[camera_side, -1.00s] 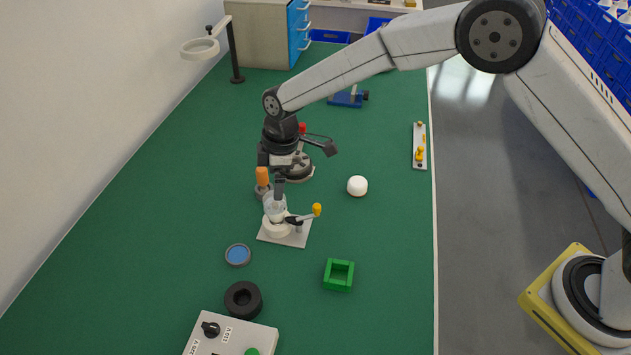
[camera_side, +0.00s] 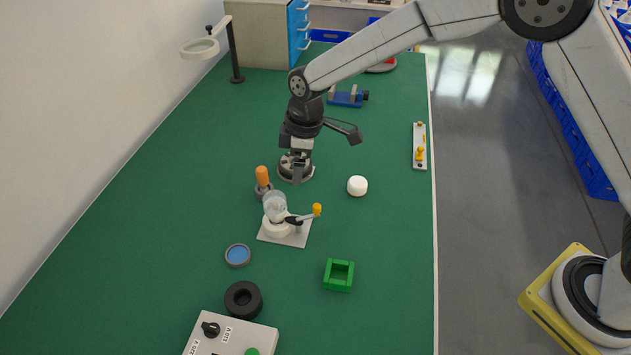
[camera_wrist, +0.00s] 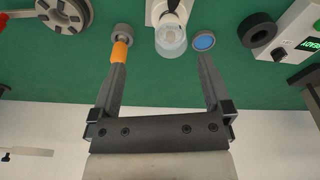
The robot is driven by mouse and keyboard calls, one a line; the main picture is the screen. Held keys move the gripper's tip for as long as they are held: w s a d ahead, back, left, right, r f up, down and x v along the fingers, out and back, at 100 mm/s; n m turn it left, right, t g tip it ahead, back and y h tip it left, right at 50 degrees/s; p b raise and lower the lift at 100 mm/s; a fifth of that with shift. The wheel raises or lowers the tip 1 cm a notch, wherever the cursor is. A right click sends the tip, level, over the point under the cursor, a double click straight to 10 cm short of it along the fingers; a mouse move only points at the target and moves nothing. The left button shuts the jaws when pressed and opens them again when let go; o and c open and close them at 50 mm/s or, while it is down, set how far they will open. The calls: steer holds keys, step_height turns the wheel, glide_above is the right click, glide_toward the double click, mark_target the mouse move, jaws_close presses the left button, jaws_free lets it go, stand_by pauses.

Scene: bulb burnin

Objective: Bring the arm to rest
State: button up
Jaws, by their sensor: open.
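My gripper (camera_side: 297,168) hangs above the green bench, behind and to the right of the glass bulb in the side view. In the wrist view my gripper (camera_wrist: 160,82) has its two fingers spread wide with nothing between them. The clear glass bulb (camera_side: 274,205) stands upright in the white socket fixture (camera_side: 277,228), apart from the fingers. The bulb also shows in the wrist view (camera_wrist: 171,40), beyond the fingertips. A yellow-tipped lever (camera_side: 316,210) sticks out at the fixture's right.
An orange-handled tool (camera_side: 262,177) stands in a grey holder beside the bulb. A dark round device (camera_side: 295,170) lies behind, partly hidden by my gripper. A white dome (camera_side: 357,186), green square tray (camera_side: 339,275), blue disc (camera_side: 238,255), black ring (camera_side: 243,299) and control box (camera_side: 232,338) are around.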

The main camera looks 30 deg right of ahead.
steer(key=s+d+r+m+t+h, duration=0.1)
steer(key=s+d+r+m, duration=0.2)
steer(key=s+d+m, duration=0.8)
steer(key=s+d, duration=0.9)
steer(key=s, duration=0.2)
steer(key=shift+m+t, duration=0.3)
steer(key=shift+m, duration=0.1)
